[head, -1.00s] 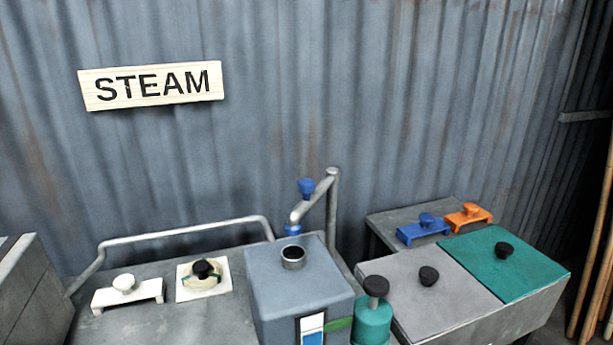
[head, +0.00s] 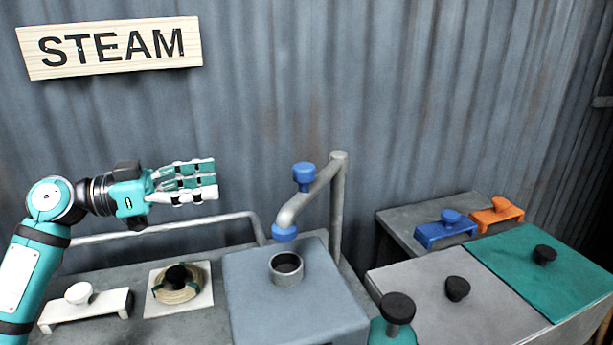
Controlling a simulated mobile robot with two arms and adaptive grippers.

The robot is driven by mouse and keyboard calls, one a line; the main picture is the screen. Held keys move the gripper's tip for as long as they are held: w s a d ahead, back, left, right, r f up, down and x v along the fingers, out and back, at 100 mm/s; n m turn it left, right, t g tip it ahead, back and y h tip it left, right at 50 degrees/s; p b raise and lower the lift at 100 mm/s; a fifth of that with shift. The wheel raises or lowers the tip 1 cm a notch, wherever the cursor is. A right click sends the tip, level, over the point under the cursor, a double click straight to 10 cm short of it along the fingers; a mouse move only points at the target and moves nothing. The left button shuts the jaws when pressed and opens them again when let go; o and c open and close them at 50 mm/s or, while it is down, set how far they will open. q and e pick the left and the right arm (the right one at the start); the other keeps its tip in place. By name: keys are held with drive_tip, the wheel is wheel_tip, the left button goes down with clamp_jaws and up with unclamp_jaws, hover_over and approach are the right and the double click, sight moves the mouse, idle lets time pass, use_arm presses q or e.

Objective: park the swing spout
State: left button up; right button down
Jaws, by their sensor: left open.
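The swing spout (head: 315,190) is a grey bent pipe on an upright post, with a blue knob (head: 303,176) on top and a blue tip (head: 284,233). Its tip hangs above the round filler neck (head: 286,268) on the grey-blue tank (head: 315,305). My left gripper (head: 214,180) is open and empty in the head view, pointing right. It is to the left of the spout, apart from it, at about the knob's height in the picture. My right gripper is not in view.
A grey rail (head: 165,228) runs behind the bench. A white handled bracket (head: 85,306) and a coil on a white plate (head: 179,288) lie left of the tank. Grey (head: 425,300) and green (head: 510,262) lids, with blue (head: 446,232) and orange (head: 496,216) brackets, are at right.

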use_arm(q)
drive_tip(key=p, duration=0.3)
approach(306, 165)
drive_tip(key=p+x, duration=0.4)
drive_tip(key=x, duration=0.5)
drive_tip(key=shift+d+f, duration=0.1)
drive_tip(key=shift+d, duration=0.15)
drive_tip(key=c, duration=1.2)
drive_tip(key=shift+d+f, duration=0.1)
drive_tip(key=shift+d, duration=0.05)
clamp_jaws()
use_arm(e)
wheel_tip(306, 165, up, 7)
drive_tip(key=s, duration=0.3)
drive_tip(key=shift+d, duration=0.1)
